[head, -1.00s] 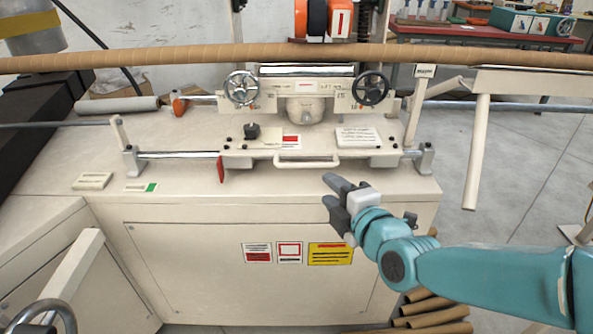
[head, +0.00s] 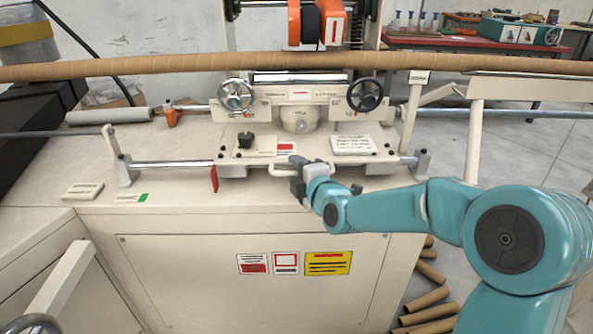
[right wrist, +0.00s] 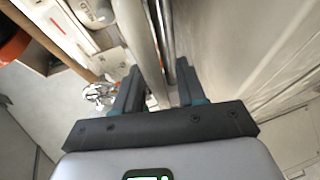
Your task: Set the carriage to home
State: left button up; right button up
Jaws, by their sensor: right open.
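The carriage (head: 265,158) is a cream plate on a steel rail (head: 170,164) along the front of the winder. It has a black knob (head: 245,140), a white label plate and a red lever (head: 214,178) at its left end. A cream bar handle (head: 272,173) runs along its front edge, partly hidden by my right gripper. My right gripper (head: 296,172) is open at this handle. In the right wrist view its two fingers (right wrist: 158,68) stand on either side of a long pale bar; contact cannot be told. My left gripper is out of view.
Two handwheels (head: 236,95) stand above the carriage. Rail end brackets (head: 421,165) bound the rail. Cardboard tubes (head: 428,297) lie on the floor at the lower right.

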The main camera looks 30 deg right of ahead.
jog(key=shift+w, duration=0.35)
grip_shut()
jog(key=shift+f, duration=0.1)
